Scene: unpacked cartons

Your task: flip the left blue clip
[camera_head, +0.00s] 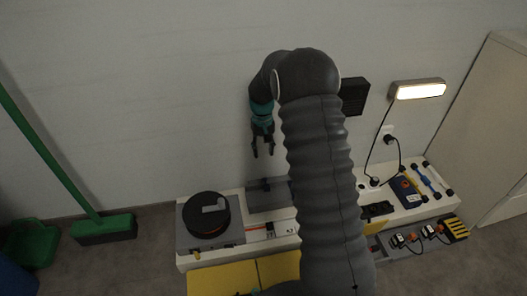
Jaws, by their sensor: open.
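My gripper (263,151) hangs pointing down in front of the wall, above the back of the white bench. Its two dark fingers are apart with nothing between them. I cannot make out a left blue clip for certain. A small teal-blue piece (255,292) shows at the bottom edge, on the front of the yellow panel (222,280), mostly cut off by the frame. My gripper is well above and behind it. My arm hides the middle of the bench.
A black round spool (206,214) sits at the bench's left end. A blue-red meter (408,190), a blue-handled tool (425,180) and a black socket strip (377,210) lie at the right. A green broom (105,227) leans left. A lit lamp (418,91) is on the wall.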

